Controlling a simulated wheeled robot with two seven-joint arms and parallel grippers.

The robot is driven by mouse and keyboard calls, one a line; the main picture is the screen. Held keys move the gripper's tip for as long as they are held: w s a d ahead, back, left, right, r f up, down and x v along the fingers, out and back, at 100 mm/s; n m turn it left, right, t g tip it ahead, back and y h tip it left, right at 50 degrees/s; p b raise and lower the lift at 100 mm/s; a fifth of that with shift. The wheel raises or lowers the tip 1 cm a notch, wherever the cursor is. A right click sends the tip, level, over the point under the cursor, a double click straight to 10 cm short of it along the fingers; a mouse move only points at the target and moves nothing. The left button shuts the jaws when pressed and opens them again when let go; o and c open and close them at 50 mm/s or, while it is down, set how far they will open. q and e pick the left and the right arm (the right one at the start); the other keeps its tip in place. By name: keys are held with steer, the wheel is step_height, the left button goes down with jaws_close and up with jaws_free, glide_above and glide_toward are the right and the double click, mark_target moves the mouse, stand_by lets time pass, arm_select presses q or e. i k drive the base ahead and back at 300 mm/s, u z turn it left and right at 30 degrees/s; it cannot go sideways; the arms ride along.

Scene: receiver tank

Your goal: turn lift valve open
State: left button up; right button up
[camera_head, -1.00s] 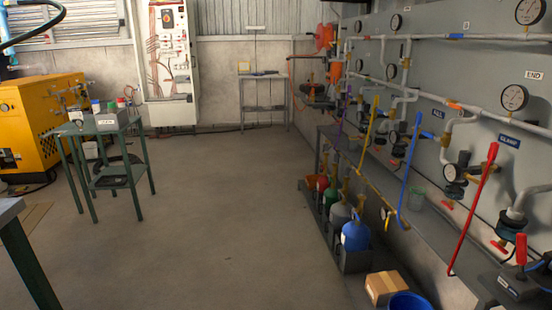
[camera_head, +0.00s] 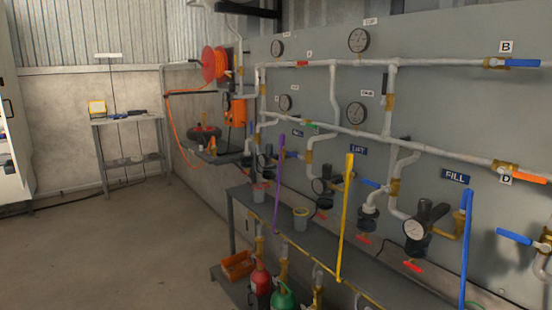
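The blue LIFT label (camera_head: 358,151) is on the grey panel right of centre. A long yellow lever (camera_head: 345,220) stands nearly upright just left of and below this label, reaching down past the bench edge. A brass and grey valve fitting with a dark gauge (camera_head: 322,186) sits left of the yellow lever. A small blue handle (camera_head: 370,183) shows right of the lever, below the label. I cannot tell for sure which handle belongs to the lift valve or whether it is open. Neither of my grippers is in view.
A purple lever (camera_head: 279,185) stands to the left and a long blue lever (camera_head: 467,250) by the FILL label (camera_head: 455,176) to the right. A grey bench (camera_head: 300,238) runs below the panel. A red cylinder (camera_head: 261,278) and green cylinder (camera_head: 285,296) stand beneath. Floor at left is clear.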

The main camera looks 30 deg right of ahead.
mark_target(296, 156)
steer(key=z, duration=0.6)
steer(key=i, duration=1.3)
steer(key=z, duration=0.55)
steer(key=k, duration=0.15)
steer(key=u, duration=0.85)
steer(key=i, duration=0.35)
